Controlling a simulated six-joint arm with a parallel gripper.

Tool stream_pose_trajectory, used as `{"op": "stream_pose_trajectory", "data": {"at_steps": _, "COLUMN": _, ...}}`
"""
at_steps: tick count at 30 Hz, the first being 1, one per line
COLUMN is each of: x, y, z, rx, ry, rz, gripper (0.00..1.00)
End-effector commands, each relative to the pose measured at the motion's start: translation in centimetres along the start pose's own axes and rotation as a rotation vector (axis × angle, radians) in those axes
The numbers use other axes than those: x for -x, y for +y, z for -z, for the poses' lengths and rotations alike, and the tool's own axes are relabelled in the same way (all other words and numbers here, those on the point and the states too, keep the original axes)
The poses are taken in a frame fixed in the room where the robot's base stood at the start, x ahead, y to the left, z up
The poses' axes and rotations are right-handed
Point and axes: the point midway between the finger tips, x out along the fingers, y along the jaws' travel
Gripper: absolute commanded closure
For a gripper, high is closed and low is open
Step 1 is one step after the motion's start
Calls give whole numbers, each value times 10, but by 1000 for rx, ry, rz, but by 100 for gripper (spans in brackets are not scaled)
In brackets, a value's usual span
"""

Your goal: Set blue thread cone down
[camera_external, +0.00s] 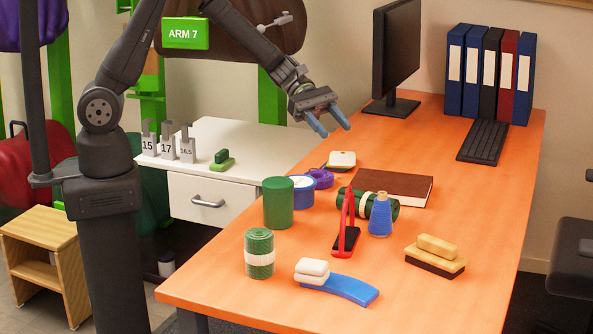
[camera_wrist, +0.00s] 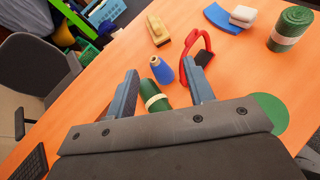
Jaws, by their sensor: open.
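The blue thread cone (camera_external: 380,216) stands upright on the orange table (camera_external: 470,215). It is just right of the red-handled tool and in front of the lying green roll. In the wrist view the cone (camera_wrist: 161,70) shows beyond my fingers, apart from them. My gripper (camera_external: 328,124) is open and empty, raised above the far part of the table. In the wrist view my gripper (camera_wrist: 163,90) has its two fingers spread wide, with the cone and part of the green roll seen between them.
Close around the cone are a red-handled tool (camera_external: 345,225), a lying green roll (camera_external: 400,208) and a brown book (camera_external: 393,186). A brush (camera_external: 436,255), blue curved piece (camera_external: 345,289), standing green roll (camera_external: 259,254) and green cylinder (camera_external: 278,202) are nearby. Table is clear at right.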

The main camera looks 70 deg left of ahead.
Motion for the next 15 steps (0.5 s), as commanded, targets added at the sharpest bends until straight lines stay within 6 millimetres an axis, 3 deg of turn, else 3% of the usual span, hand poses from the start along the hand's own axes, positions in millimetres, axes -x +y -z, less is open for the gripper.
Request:
{"op": "stream_pose_trajectory", "data": {"at_steps": 5, "x": 30, "y": 5, "z": 16, "rx": 191, "ry": -30, "rz": -153, "gripper": 52}}
{"op": "stream_pose_trajectory", "data": {"at_steps": 15, "x": 3, "y": -2, "z": 73, "rx": 199, "ry": -31, "rz": -155, "gripper": 52}}
